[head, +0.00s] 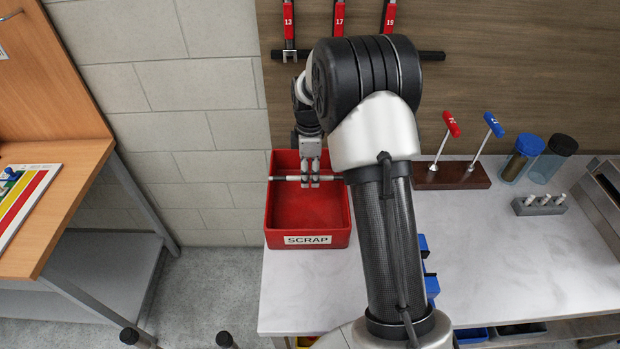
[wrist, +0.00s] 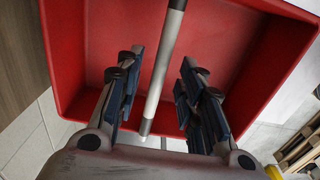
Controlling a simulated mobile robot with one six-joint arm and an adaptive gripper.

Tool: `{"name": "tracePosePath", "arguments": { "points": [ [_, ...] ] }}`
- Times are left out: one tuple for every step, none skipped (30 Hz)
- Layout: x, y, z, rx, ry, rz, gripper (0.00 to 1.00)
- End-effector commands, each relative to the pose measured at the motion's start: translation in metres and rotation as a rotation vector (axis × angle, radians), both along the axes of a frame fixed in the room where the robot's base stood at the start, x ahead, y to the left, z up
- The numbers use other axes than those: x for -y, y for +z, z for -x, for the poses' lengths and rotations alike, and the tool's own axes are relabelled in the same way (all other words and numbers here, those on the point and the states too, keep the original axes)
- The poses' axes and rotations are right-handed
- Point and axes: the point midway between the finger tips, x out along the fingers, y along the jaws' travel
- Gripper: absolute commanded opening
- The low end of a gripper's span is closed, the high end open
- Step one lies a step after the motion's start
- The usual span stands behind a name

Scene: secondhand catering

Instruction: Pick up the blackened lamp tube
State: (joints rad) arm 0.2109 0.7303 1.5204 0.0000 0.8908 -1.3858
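A thin grey-white tube (head: 330,178) lies crosswise over the red bin labelled SCRAP (head: 307,240), its left end about at the bin's left rim. My gripper (head: 309,182) points down over the bin, with the tube at its fingertips. In the wrist view my gripper (wrist: 158,95) has its two dark finger pads apart, and the tube (wrist: 160,70) runs between them with a gap on each side. The tube's lower end shows a thin pin. I cannot tell what supports the tube.
Right of my arm, a wooden block (head: 452,178) holds red and blue T-handled tools. Two capped jars (head: 552,160) and a grey block with white pegs (head: 540,205) stand beyond. Numbered red-handled tools (head: 339,20) hang behind.

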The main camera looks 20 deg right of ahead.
Motion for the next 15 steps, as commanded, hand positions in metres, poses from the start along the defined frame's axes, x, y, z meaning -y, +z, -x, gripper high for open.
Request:
{"name": "tracePosePath", "arguments": {
  "points": [
    [0.0,0.0001,-0.0001,0.0,0.0,0.0,0.3],
    [0.0,0.0001,-0.0001,0.0,0.0,0.0,0.28],
    [0.0,0.0002,-0.0001,0.0,0.0,0.0,0.25],
    [0.0,0.0002,-0.0001,0.0,0.0,0.0,0.23],
    [0.0,0.0002,-0.0001,0.0,0.0,0.0,0.21],
    [0.0,0.0002,-0.0001,0.0,0.0,0.0,0.18],
    [0.0,0.0002,-0.0001,0.0,0.0,0.0,0.17],
    [0.0,0.0002,-0.0001,0.0,0.0,0.0,0.14],
    [0.0,0.0002,-0.0001,0.0,0.0,0.0,0.12],
    [0.0,0.0002,-0.0001,0.0,0.0,0.0,0.1],
    [0.0,0.0002,-0.0001,0.0,0.0,0.0,0.08],
    [0.0,0.0002,-0.0001,0.0,0.0,0.0,0.05],
    [0.0,0.0002,-0.0001,0.0,0.0,0.0,0.03],
    [0.0,0.0002,-0.0001,0.0,0.0,0.0,0.01],
    [0.0,0.0002,-0.0001,0.0,0.0,0.0,0.0]
  ]
}}
